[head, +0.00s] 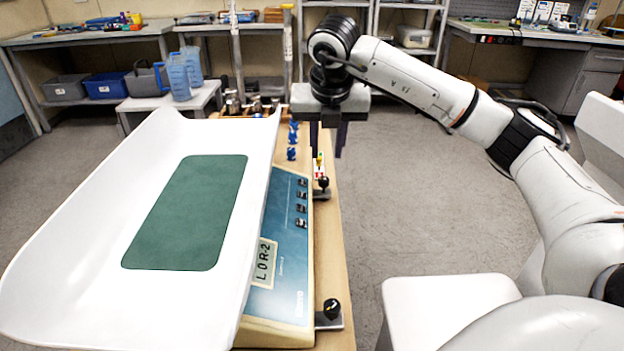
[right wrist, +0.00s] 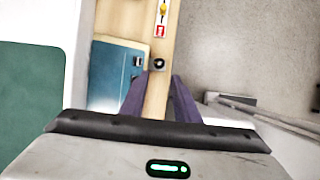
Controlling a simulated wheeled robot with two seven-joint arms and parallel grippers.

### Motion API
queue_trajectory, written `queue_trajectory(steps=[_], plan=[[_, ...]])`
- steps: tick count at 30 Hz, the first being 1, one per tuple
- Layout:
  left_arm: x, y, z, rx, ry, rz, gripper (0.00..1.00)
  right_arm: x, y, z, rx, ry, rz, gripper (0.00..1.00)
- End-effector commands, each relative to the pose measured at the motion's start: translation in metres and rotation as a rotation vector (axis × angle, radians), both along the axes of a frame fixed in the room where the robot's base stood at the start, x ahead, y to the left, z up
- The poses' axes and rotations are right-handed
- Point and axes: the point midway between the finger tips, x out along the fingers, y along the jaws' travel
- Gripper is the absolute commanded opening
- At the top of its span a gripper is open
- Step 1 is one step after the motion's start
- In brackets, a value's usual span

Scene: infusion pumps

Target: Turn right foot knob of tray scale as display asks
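The tray scale's white tray (head: 100,220) carries a green mat (head: 190,210). Its blue panel (head: 285,265) has a display (head: 264,262) reading "L 0 R-2". The far foot knob (head: 323,183), small and black, is at the panel's far corner, on the display text's R side. The near foot knob (head: 331,308) is at the near corner. My right gripper (head: 327,152) points down, open and empty, above the far knob. In the right wrist view this knob (right wrist: 159,64) shows just ahead of and between the spread fingertips (right wrist: 159,78), apparently apart from them. My left gripper is out of view.
Several dark buttons (head: 301,205) line the panel. Open floor (head: 420,210) lies right of the table. Blue jugs (head: 178,75) stand at the back left.

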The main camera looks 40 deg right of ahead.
Motion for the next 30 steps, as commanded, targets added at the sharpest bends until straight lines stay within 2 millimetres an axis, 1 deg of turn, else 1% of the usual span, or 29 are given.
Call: queue_trajectory(steps=[1,5,8,12,18,24,30], plan=[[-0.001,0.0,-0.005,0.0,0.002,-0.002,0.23,0.0,0.0,-0.006,0.0,0.0,0.0,0.28],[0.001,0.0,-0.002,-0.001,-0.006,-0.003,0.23,0.003,-0.003,-0.016,0.001,0.003,0.001,0.28],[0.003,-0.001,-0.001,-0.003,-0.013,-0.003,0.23,0.007,-0.007,-0.031,0.0,0.005,0.0,0.28],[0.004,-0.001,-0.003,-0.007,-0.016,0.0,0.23,0.015,-0.014,-0.056,0.0,0.005,0.0,0.28],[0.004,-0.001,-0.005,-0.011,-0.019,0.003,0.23,0.025,-0.021,-0.085,0.001,0.003,0.001,0.28],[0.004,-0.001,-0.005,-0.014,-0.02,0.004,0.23,0.029,-0.024,-0.098,0.001,0.001,0.002,0.28],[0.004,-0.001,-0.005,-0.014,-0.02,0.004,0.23,0.03,-0.025,-0.099,0.001,0.001,0.002,0.28]])
